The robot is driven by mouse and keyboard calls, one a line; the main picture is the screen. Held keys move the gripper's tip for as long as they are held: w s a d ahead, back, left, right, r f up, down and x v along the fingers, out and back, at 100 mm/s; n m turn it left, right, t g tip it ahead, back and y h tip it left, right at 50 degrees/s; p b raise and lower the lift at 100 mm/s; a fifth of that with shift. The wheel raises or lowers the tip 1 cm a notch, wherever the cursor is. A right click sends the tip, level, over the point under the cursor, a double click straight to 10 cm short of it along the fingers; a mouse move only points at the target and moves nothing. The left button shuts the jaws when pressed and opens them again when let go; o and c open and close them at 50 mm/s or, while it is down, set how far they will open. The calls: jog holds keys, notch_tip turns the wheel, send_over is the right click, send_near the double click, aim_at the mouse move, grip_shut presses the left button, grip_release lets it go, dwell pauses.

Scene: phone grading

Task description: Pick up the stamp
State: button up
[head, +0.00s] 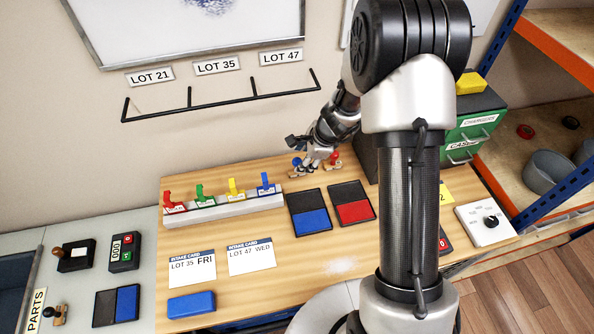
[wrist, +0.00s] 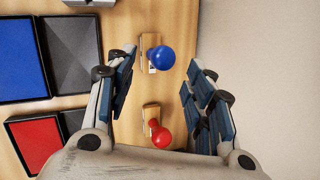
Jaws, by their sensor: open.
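Two stamps stand at the back of the wooden table. One has a blue knob (wrist: 162,57) on a wooden block, and the other has a red knob (wrist: 160,136) on a wooden block. In the head view the blue-knobbed stamp (head: 296,163) is partly hidden by my gripper, and the red-knobbed stamp (head: 333,159) is just right of it. My gripper (wrist: 158,82) is open above them. In the wrist view both stamps show between its spread fingers, and the fingers appear apart from them. The blue knob lies nearer the fingertips; the red one lies nearer the palm.
A blue ink pad (head: 312,221) and a red ink pad (head: 355,212) lie open in front of the stamps. A rack of coloured clips (head: 225,209) stands to the left. The wall is close behind the stamps. Two intake cards (head: 251,259) lie further forward.

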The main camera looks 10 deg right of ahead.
aim_at(299, 161)
jog(key=x, duration=0.2)
jog(key=b+x, duration=0.1)
jog(key=x, duration=0.2)
jog(key=shift+w+a+f, duration=0.2)
jog(key=shift+w+a, duration=0.05)
jog(key=shift+a, duration=0.05)
jog(key=shift+c, duration=0.5)
grip_shut()
notch_tip(299, 161, up, 10)
jog(key=p, duration=0.4)
jog(key=shift+r, duration=0.1)
